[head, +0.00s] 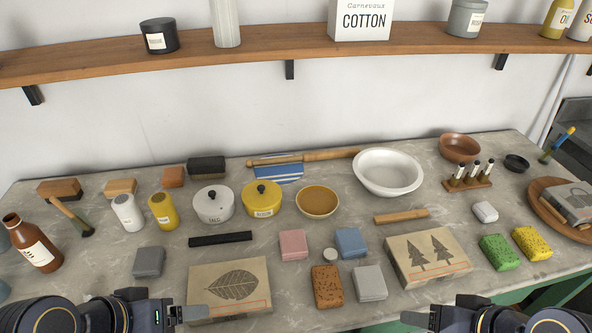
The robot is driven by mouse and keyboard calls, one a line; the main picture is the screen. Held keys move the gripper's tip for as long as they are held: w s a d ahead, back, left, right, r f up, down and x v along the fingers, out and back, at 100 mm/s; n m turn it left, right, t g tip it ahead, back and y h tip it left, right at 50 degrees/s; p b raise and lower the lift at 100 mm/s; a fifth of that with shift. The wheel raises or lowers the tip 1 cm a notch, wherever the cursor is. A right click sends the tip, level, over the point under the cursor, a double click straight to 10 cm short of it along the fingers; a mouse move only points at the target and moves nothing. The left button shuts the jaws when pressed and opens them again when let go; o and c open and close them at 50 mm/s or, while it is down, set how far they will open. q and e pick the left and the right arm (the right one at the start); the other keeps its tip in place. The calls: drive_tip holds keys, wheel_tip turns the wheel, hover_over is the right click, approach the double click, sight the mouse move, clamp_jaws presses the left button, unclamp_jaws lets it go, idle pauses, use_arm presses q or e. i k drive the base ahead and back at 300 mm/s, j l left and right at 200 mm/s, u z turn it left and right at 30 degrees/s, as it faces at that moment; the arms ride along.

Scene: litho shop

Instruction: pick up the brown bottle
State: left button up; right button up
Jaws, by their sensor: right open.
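The brown bottle (32,243) stands upright at the far left of the worktop, with a pale label on its front and an open neck. My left gripper (196,314) is at the bottom edge, to the right of the bottle and apart from it, by the leaf-print block; whether its jaws are apart does not show. My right gripper (413,318) is open at the bottom edge, near the tree-print block and far from the bottle. Nothing shows held in it.
A brush (70,217), a white jar (128,213) and a grey block (149,261) are near the bottle. The leaf-print block (230,288) and tree-print block (427,257) lie at the front. A wooden shelf (250,58) runs above the worktop.

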sight(27, 238)
drive_tip(key=k+j+u, duration=0.25)
drive_tip(key=k+j, duration=0.15)
drive_tip(key=u, duration=1.65)
drive_tip(key=i+j+z, duration=0.6)
drive_tip(key=j, duration=0.35)
drive_tip(key=i+j+z, duration=0.2)
drive_tip(key=j, duration=0.2)
drive_tip(key=i+j+z, duration=0.2)
drive_tip(key=j, duration=0.2)
